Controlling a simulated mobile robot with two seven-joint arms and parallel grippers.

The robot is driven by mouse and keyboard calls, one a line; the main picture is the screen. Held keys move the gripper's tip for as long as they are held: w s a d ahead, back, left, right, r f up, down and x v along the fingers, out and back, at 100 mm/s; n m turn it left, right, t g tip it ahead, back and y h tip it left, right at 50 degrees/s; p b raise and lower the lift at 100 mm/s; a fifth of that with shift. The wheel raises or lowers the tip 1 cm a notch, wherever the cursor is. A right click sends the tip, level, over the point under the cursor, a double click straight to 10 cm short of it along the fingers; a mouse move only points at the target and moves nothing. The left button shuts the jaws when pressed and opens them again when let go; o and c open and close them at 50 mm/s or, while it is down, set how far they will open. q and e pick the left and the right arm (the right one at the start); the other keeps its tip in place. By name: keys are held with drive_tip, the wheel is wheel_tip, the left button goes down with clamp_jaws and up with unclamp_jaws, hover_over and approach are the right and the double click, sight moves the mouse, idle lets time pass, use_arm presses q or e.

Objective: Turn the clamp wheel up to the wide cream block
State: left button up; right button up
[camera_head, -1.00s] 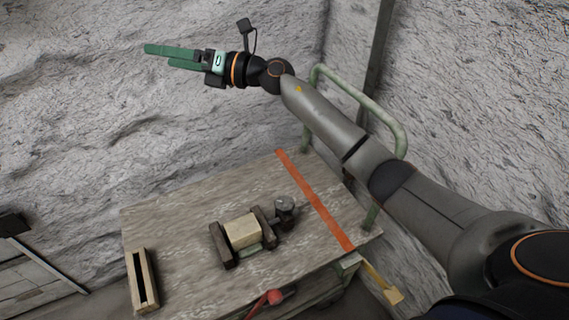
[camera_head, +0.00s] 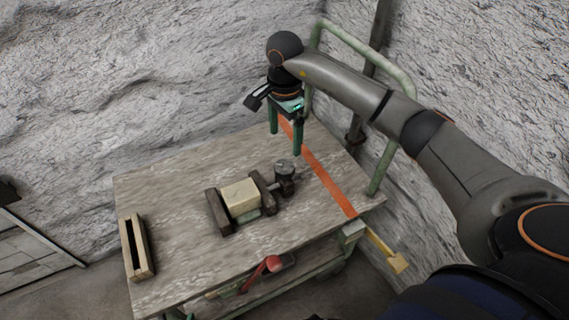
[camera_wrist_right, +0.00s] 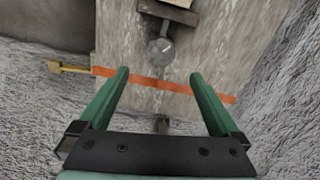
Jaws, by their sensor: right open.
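The wide cream block (camera_head: 240,196) sits on the table between two dark jaws of a clamp (camera_head: 219,212). The clamp wheel (camera_head: 285,172), grey and round, stands at the clamp's right end. In the right wrist view the wheel (camera_wrist_right: 160,50) shows beyond my fingertips, and the cream block is partly cut off at the top edge. My right gripper (camera_head: 285,143) points down above the table's far side, behind the wheel and apart from it. Its green fingers (camera_wrist_right: 158,75) are open and empty. My left gripper is not in view.
An orange strip (camera_head: 325,177) crosses the table (camera_head: 165,195) right of the wheel. A slotted wooden box (camera_head: 136,248) stands at the left front. A green rail (camera_head: 390,150) rises at the right edge. A red-headed tool (camera_head: 272,264) lies below the front edge.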

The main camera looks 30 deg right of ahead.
sight(285, 165)
wheel_tip(285, 165, down, 11)
drive_tip(key=shift+r+b, duration=0.2)
drive_tip(key=shift+b, duration=0.1)
drive_tip(key=c, duration=1.4)
drive_tip(key=shift+o, duration=0.2)
